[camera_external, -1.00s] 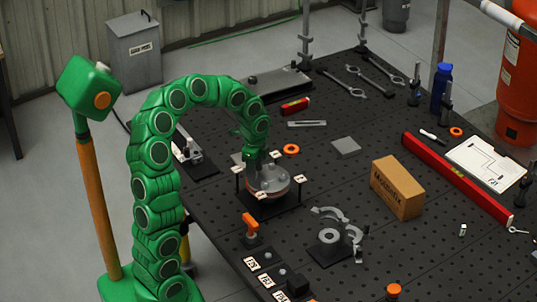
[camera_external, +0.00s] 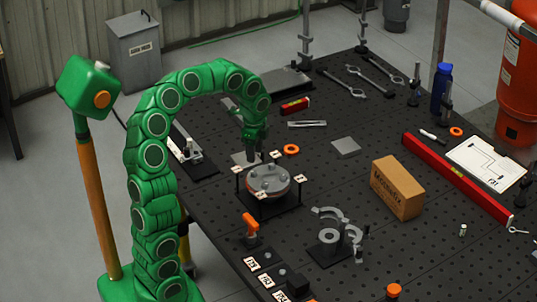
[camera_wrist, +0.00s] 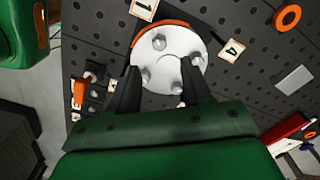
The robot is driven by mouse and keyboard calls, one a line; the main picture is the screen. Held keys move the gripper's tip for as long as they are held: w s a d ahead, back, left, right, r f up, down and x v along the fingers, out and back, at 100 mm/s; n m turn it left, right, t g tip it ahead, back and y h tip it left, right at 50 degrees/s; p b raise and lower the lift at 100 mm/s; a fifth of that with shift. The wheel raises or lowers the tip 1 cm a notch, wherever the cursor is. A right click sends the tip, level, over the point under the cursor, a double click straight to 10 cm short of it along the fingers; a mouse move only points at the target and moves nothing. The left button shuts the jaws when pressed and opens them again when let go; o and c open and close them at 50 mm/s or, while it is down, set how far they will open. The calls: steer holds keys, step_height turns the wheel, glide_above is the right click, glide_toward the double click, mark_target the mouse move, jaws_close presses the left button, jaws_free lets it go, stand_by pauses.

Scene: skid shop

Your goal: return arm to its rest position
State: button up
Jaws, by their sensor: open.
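My green, many-jointed arm arches up from the lower left and bends down over the dark perforated table. My gripper (camera_external: 254,156) hangs above and just behind a round metal flange with bolts (camera_external: 268,181), which sits on a black stand with numbered tags around it. In the wrist view my gripper's two dark fingers (camera_wrist: 157,92) are apart with nothing held between them. The flange's pale face and several bolts (camera_wrist: 168,58) show beyond the fingertips, with an orange-red rim at its upper edge.
A cardboard box (camera_external: 397,188), a red level (camera_external: 457,178) and a grey clamp piece (camera_external: 331,236) stand right of the flange. An orange ring (camera_external: 291,150) lies close by. An orange-handled tool (camera_external: 250,225) stands in front. A green box-shaped head on an orange post (camera_external: 88,88) is at left.

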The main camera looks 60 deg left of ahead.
steer(key=s+d+r+n+t, duration=0.15)
steer(key=s+d, duration=0.25)
steer(key=d, duration=0.4)
steer(key=s+d+r+n, duration=0.1)
steer(key=s+d+r, duration=0.15)
steer(key=d, duration=0.55)
steer(key=s+d+f+n+g, duration=0.1)
steer(key=s+n, duration=0.3)
steer(key=s, duration=0.7)
steer(key=s+d+f+n+g, duration=0.2)
steer(key=s+d+f+n, duration=0.2)
steer(key=s, duration=0.8)
steer(key=shift+f, duration=0.2)
steer(key=shift+d+n, duration=0.1)
steer(key=shift+n, duration=0.15)
